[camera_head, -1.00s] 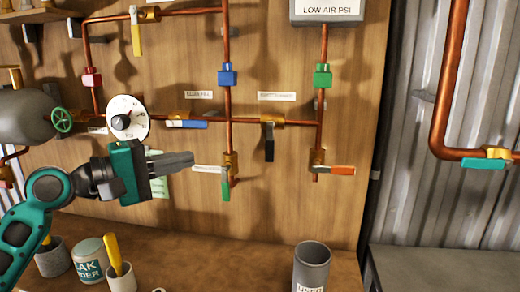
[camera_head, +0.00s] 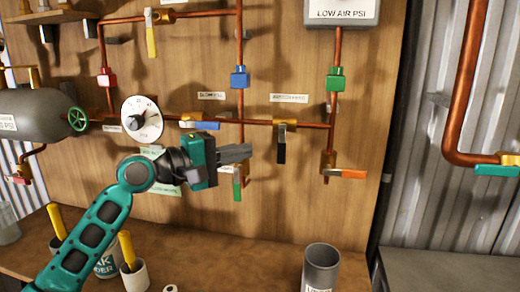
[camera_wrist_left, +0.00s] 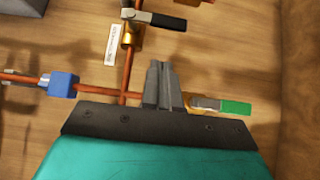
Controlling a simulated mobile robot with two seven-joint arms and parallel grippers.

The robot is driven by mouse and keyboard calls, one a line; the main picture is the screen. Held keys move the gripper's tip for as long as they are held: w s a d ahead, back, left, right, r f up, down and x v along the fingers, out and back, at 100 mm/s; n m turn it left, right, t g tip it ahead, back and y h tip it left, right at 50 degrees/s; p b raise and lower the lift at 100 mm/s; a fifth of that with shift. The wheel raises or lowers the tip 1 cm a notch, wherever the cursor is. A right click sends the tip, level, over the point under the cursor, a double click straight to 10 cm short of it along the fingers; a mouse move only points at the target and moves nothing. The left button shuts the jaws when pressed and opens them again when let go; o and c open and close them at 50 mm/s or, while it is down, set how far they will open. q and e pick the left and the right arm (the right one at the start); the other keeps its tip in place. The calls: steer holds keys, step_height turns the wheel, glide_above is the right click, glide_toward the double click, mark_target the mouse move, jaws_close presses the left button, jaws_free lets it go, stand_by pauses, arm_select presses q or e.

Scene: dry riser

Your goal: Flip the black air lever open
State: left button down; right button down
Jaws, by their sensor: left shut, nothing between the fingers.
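The black lever (camera_head: 282,145) hangs straight down from a brass valve (camera_head: 286,125) on the horizontal copper pipe. In the left wrist view, the black lever (camera_wrist_left: 168,21) lies beyond my fingertips, beside its brass valve. My left gripper (camera_head: 249,151) is shut and empty. In the head view its fingertips point right toward the black lever, with a small gap between them. The shut fingers (camera_wrist_left: 160,66) also show in the left wrist view, apart from the lever. My right gripper is not in view.
A green lever (camera_head: 237,188) hangs below my left fingers, and an orange lever (camera_head: 350,173) sits to the right. A blue lever (camera_head: 206,125) and a dial gauge (camera_head: 142,120) are above and left. A grey cup (camera_head: 321,265) and handled pots stand on the bench.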

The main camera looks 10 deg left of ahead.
mark_target(282, 145)
arm_select(q)
steer(key=shift+w+d+p, duration=0.15)
steer(key=shift+d+p, duration=0.25)
steer(key=shift+d, duration=1.8)
